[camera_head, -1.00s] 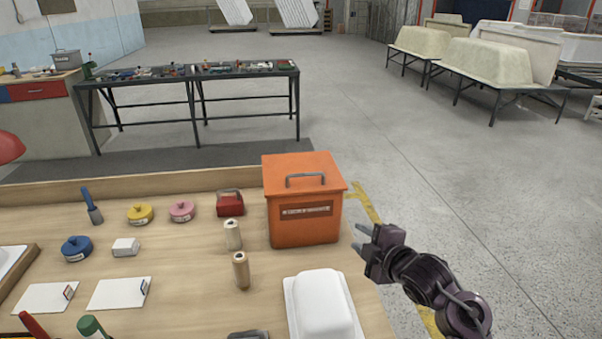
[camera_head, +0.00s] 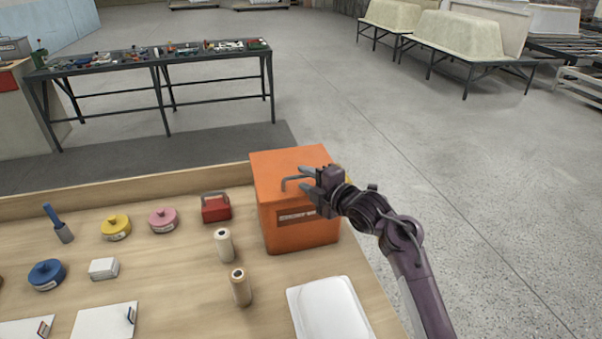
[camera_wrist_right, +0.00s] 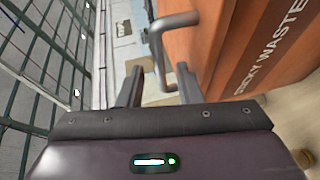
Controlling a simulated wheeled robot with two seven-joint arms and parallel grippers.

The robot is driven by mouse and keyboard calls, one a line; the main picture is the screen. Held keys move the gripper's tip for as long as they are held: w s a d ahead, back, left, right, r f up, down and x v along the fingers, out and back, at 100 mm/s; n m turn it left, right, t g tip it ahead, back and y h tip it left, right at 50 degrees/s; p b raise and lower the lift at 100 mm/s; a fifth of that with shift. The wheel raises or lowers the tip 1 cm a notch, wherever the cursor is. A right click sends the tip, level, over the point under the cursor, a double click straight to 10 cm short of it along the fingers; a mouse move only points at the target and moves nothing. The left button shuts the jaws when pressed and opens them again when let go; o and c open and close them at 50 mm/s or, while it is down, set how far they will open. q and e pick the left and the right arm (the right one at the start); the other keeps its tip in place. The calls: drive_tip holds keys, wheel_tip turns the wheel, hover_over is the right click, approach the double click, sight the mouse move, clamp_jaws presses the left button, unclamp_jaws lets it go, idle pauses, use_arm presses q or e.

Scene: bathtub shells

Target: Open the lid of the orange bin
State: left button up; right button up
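The orange bin (camera_head: 300,232) stands at the back right corner of the wooden table with its lid (camera_head: 277,168) closed. A grey bar handle (camera_head: 287,183) sits on the lid. My right gripper (camera_head: 305,179) is open at the lid's right part, its fingers pointing left at the handle. In the right wrist view the gripper (camera_wrist_right: 160,90) has its two fingers apart, with the handle (camera_wrist_right: 160,45) just ahead of and between them. I cannot tell whether they touch. The bin's labelled face (camera_wrist_right: 265,50) fills the right of that view. My left gripper is not in view.
Two beige rolls (camera_head: 225,245) (camera_head: 240,287) and a red box (camera_head: 216,208) stand left of the bin. A white moulded piece (camera_head: 328,310) lies in front of it. Open floor is on the right.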

drive_tip(key=shift+x, duration=1.05)
drive_tip(key=shift+w+a+f, duration=0.1)
drive_tip(key=shift+w, duration=0.05)
drive_tip(key=c, duration=0.6)
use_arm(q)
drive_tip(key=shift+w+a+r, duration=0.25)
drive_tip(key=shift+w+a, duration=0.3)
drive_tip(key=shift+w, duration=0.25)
use_arm(e)
clamp_jaws()
